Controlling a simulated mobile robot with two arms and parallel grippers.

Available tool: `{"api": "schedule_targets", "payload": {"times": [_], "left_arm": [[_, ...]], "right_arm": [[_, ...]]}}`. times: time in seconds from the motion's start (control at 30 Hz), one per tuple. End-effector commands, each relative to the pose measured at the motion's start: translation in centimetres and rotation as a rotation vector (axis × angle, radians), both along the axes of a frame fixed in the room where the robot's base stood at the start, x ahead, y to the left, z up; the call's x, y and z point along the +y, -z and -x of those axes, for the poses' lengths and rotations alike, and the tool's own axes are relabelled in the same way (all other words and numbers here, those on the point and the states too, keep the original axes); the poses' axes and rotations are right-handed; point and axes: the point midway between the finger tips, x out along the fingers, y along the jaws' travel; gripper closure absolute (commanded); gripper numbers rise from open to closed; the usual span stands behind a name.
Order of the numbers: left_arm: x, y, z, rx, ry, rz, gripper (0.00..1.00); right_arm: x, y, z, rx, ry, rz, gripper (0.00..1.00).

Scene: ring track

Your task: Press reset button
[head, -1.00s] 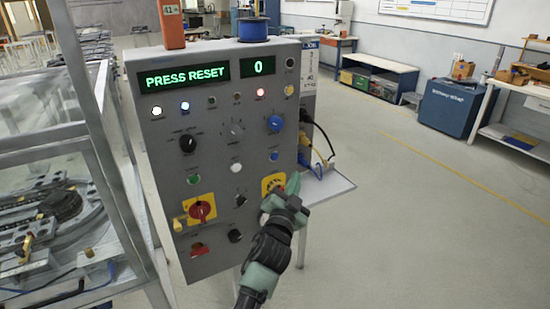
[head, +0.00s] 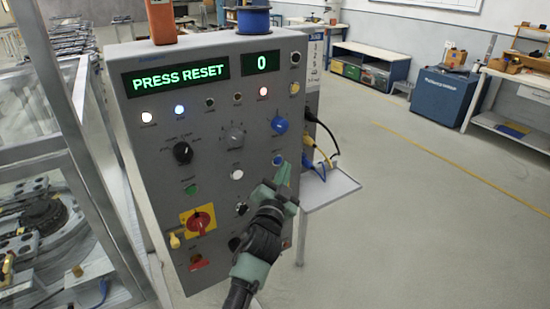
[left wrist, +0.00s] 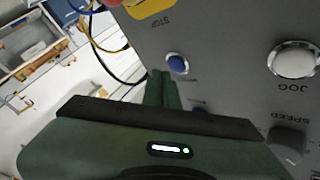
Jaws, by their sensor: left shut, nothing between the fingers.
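A grey control panel (head: 150,110) stands in front of me, its display (head: 175,76) reading PRESS RESET in green. A small blue push-button (head: 278,160) sits low on its right side and also shows in the left wrist view (left wrist: 178,64); I cannot read its label. My left gripper (head: 283,174) is shut and empty, its green fingertips (left wrist: 163,76) just below and to the right of that button in the head view. Whether they touch the panel, I cannot tell. The gripper hides part of the panel's lower right. My right gripper is not in view.
A white button (head: 237,174), a green button (head: 191,189) and a red rotary switch (head: 200,222) on yellow are nearby. A blue knob (head: 280,125) is above. A small shelf (head: 328,189) with cables is at the panel's right. Open floor lies further right.

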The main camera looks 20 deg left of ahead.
Motion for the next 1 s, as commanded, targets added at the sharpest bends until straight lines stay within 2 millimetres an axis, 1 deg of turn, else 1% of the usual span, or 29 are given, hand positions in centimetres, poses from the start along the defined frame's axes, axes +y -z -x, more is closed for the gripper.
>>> {"api": "schedule_targets", "payload": {"times": [0.33, 0.77, 1.0], "left_arm": [[0.09, 0.02, -0.05, 0.000, 0.000, 0.000, 1.00], [0.07, 0.02, -0.04, 0.000, 0.000, 0.000, 1.00], [0.07, 0.02, -0.04, 0.000, 0.000, 0.000, 1.00]], "right_arm": [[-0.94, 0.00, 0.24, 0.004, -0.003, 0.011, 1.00], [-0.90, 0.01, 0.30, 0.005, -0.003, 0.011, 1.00], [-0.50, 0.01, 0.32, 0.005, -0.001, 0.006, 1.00]]}}
